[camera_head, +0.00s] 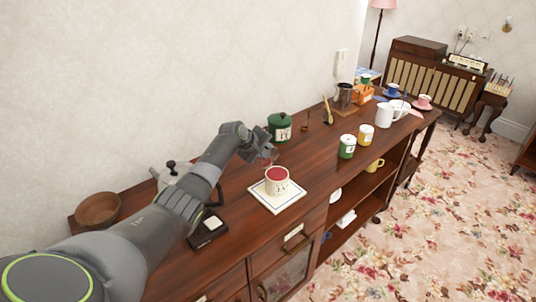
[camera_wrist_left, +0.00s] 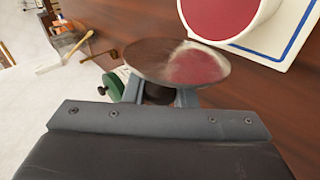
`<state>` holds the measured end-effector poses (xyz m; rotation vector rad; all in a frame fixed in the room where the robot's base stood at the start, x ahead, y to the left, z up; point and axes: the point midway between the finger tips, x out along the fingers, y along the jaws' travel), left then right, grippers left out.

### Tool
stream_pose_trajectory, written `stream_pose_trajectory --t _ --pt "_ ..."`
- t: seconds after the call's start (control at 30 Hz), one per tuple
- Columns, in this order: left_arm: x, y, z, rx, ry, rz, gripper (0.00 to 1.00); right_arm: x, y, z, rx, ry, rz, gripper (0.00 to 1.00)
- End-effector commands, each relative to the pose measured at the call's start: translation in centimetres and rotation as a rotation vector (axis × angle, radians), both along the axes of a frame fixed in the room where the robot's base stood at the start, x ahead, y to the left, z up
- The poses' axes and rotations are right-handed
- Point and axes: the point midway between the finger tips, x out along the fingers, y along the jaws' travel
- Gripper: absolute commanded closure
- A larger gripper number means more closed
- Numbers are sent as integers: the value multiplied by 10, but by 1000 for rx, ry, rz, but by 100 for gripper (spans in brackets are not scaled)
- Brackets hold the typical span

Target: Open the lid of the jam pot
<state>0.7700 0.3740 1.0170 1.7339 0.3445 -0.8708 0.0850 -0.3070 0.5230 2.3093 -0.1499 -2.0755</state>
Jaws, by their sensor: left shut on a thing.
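The jam pot (camera_head: 277,187) is a white pot with red jam showing in its open top. It stands on a white tile with a blue border (camera_head: 262,203). My left gripper (camera_head: 262,151) is just behind and left of the pot, shut on the lid. The lid (camera_wrist_left: 165,60) is a round, shiny disc with a reddish reflection in the left wrist view, apart from the pot rim (camera_wrist_left: 235,38). The left fingers (camera_wrist_left: 160,95) close around its dark knob, mostly hidden by the lid. My right gripper is in neither view.
A green lidded pot (camera_head: 280,127) stands behind the gripper. A wooden bowl (camera_head: 97,209), a whitish metallic pot (camera_head: 168,175) and a dark box (camera_head: 208,231) are at left. Green and yellow tins (camera_head: 347,147) and a white jug (camera_head: 384,115) stand at right. Some sideboard top around the tile is bare.

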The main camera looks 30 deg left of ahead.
Motion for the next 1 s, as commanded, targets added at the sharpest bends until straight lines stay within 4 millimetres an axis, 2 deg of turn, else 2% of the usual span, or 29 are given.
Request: stream_pose_trajectory --t 0.03,0.3,0.87,0.9,1.0 --pt "1 2 -4 -27 12 2 100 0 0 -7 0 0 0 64" --pt "2 5 -7 -118 51 0 100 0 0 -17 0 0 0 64" --pt "1 6 -8 -144 65 0 100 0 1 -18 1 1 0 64" --pt "1 6 -8 -144 65 0 72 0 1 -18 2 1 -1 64" --pt "2 6 -8 -143 64 -1 59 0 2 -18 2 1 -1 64"
